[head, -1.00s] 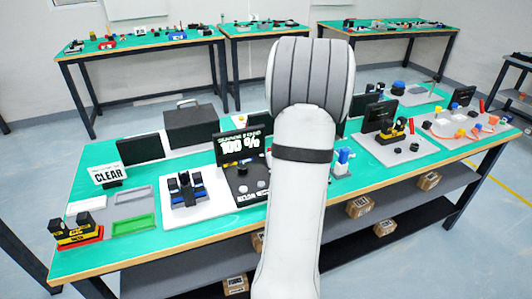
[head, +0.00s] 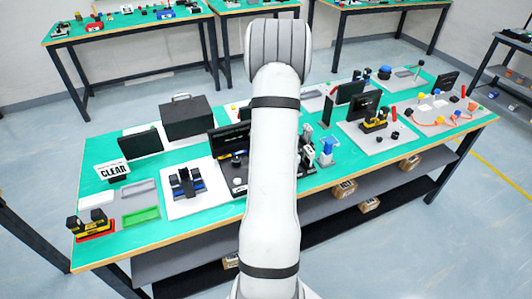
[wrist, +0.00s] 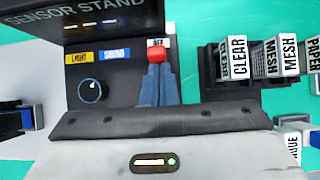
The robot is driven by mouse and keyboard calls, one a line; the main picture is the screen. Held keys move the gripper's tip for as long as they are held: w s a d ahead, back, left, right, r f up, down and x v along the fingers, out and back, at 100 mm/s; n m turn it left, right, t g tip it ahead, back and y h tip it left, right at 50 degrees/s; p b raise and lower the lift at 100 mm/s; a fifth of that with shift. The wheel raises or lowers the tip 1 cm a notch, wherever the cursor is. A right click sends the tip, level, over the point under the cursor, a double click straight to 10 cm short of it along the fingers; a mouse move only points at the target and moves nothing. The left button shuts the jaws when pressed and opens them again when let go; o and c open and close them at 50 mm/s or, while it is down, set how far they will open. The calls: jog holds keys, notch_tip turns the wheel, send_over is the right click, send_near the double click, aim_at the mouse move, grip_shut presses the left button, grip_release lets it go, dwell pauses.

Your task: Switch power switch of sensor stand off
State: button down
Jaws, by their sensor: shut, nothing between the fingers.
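The sensor stand shows in the wrist view as a dark panel (wrist: 118,70) headed SENSOR STAND. Its screen (wrist: 105,22) shows only small dashes. The red power switch (wrist: 156,54) sits at the panel's right side, below a white label reading OFF. My gripper (wrist: 158,70) is shut and empty, with its blue-grey fingertips right at the switch. They overlap its lower edge, and I cannot tell whether they touch. In the head view, the stand's dark screen (head: 222,140) is partly hidden by my arm, which also hides the gripper.
A round knob (wrist: 91,92) sits left of the switch, under yellow LIGHT and blue SOUND labels. Blocks marked CLEAR and MESH (wrist: 262,58) stand close on the right. In the head view, a rack with blue parts (head: 187,183) stands left of the stand.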

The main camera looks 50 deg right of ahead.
jog(key=shift+w+d+r+p, duration=0.15)
jog(key=shift+w+r+p, duration=0.1)
jog(key=shift+p, duration=0.15)
jog(key=shift+f, duration=0.2)
jog(key=shift+r+p, duration=0.55)
jog(key=shift+r, duration=0.3)
jog(key=shift+s, duration=0.15)
jog(key=p+v, duration=0.2)
jog(key=v, duration=1.1)
jog(key=shift+p, duration=0.3)
jog(key=shift+f, duration=0.1)
